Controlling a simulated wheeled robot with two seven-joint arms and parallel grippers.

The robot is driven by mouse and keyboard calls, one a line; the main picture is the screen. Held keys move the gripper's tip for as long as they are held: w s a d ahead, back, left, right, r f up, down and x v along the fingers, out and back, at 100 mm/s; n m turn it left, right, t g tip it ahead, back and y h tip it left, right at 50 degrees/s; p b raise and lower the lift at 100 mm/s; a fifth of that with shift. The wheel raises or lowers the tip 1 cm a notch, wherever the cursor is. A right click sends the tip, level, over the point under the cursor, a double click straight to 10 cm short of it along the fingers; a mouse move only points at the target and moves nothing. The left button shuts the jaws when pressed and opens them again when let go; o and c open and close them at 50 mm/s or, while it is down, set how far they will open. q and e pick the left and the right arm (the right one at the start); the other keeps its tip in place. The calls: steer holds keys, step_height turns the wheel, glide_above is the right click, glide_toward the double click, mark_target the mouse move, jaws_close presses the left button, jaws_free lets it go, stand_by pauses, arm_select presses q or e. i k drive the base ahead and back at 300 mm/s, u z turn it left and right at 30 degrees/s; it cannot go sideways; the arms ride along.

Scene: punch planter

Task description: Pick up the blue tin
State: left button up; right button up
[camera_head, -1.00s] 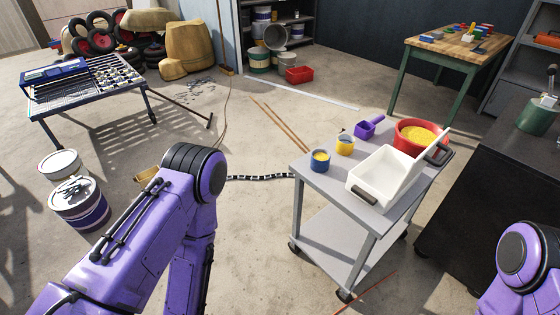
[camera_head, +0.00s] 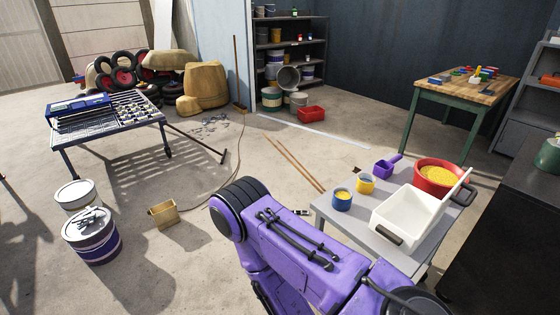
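The blue tin (camera_head: 342,202) stands upright on the near left part of the grey cart's top, with yellow contents showing in its open mouth. A yellow tin (camera_head: 365,185) stands just behind it to the right. One of my purple arms crosses the lower middle in front of the cart, its rounded joint left of the tin in the picture. It hides the cart's near left part and most of what is below. Neither gripper shows.
The grey cart (camera_head: 424,243) also bears a white tray (camera_head: 408,216), a purple scoop (camera_head: 384,169) and a red bowl (camera_head: 421,183) of yellow material. A dark counter (camera_head: 510,225) stands to the right. Buckets (camera_head: 92,234) and a wooden box (camera_head: 163,213) stand on the floor at left.

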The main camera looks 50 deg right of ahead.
mark_target(342, 200)
steer(key=u, duration=0.15)
steer(key=k, duration=1.2)
steer(key=z, duration=2.2)
steer(key=i, duration=0.4)
steer(key=u, duration=0.05)
